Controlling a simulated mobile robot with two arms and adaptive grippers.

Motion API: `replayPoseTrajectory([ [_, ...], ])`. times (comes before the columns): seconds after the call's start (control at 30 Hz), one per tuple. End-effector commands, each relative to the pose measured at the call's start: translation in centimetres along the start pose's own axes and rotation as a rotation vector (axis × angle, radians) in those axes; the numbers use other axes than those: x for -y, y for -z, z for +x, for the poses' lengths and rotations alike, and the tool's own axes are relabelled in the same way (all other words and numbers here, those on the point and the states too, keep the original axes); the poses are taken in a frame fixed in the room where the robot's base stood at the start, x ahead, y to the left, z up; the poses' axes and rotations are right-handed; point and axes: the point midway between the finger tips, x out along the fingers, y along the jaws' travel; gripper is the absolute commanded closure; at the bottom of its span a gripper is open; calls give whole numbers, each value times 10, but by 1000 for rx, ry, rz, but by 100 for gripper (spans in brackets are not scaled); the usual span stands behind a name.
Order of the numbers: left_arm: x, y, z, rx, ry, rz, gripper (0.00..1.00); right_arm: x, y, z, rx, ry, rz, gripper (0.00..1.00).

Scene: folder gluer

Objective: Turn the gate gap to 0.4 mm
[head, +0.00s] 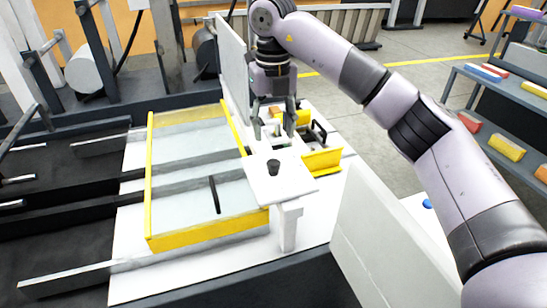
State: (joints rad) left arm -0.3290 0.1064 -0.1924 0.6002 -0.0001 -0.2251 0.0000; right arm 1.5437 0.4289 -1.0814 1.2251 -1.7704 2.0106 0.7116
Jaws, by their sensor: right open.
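A small black knob (273,167) stands on a flat white bracket (288,188) at the near right corner of the yellow-edged frame. It may be the gate gap knob; no scale or gap reading is legible. My right gripper (273,132) points down with its fingers apart, beyond the knob in the picture and apart from it. Nothing shows between its fingers. My left gripper is not in view.
A yellow-edged frame (150,190) lies left of the bracket. A white upright panel (232,68) stands behind, and another pale panel (385,245) stands at the near right. Shelves (500,85) are at the far right.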

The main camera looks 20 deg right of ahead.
Motion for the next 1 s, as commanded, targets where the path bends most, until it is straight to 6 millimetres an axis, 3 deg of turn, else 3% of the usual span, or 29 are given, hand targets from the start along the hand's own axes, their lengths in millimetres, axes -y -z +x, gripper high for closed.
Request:
replayPoseTrajectory([
  [0.23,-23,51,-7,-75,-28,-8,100,0,1,49,-4,0,0,53],
  [0.33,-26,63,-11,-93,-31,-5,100,0,1,66,-2,-1,0,53],
  [0.5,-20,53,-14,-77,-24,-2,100,0,0,84,-1,-1,0,53],
  [0.7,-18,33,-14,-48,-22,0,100,0,0,91,2,-1,0,53],
  [0.87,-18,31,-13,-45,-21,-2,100,0,0,91,2,-1,-1,53],
  [1.0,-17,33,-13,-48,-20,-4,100,0,0,91,1,-1,-1,61],
])
